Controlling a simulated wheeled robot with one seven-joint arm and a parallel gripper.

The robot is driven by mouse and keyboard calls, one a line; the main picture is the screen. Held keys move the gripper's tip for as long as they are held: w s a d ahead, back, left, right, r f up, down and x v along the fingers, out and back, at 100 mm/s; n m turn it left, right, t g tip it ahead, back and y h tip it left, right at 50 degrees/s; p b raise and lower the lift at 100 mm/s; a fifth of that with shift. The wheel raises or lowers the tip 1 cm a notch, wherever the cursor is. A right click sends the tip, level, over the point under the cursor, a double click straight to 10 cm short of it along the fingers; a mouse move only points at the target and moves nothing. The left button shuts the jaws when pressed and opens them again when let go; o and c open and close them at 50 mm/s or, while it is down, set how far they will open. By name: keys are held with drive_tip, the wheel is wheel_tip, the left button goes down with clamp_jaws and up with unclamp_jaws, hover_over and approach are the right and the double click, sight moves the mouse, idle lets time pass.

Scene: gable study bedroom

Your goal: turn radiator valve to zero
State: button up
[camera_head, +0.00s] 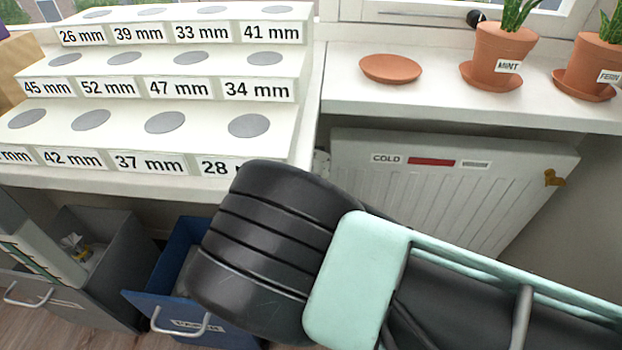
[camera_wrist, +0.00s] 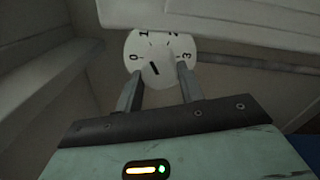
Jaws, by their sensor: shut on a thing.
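The radiator valve is a round white dial (camera_wrist: 155,45) marked 0, 1, 2 and 3, seen in the wrist view. The 0 is at its left, the 1 and 2 along its top, the 3 at its right. A short black bar lies below its centre, tilted with its upper end to the left; which number it indicates I cannot tell. My gripper (camera_wrist: 160,73) is shut on the dial, one finger at each side of its lower part. In the head view my arm hides the gripper and most of the valve area. The white radiator (camera_head: 450,205) hangs below the windowsill.
A stepped white stand (camera_head: 190,65) with millimetre labels is at left. The sill (camera_head: 420,100) holds a terracotta saucer (camera_head: 390,68) and potted plants labelled MINT (camera_head: 503,55) and FERN (camera_head: 597,65). Below are a blue open drawer (camera_head: 150,305) and a grey one (camera_head: 110,240).

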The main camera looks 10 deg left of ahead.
drive_tip(key=n+p, duration=0.1)
drive_tip(key=n, duration=1.1)
drive_tip(key=shift+d+f, duration=0.1)
drive_tip(key=shift+d, duration=0.05)
drive_tip(key=shift+n, duration=0.3)
drive_tip(key=o, duration=1)
drive_tip(key=s+p, duration=0.1)
drive_tip(key=s, duration=1.6)
drive_tip(key=shift+s+d+p, duration=0.2)
drive_tip(key=shift+d+p, duration=0.1)
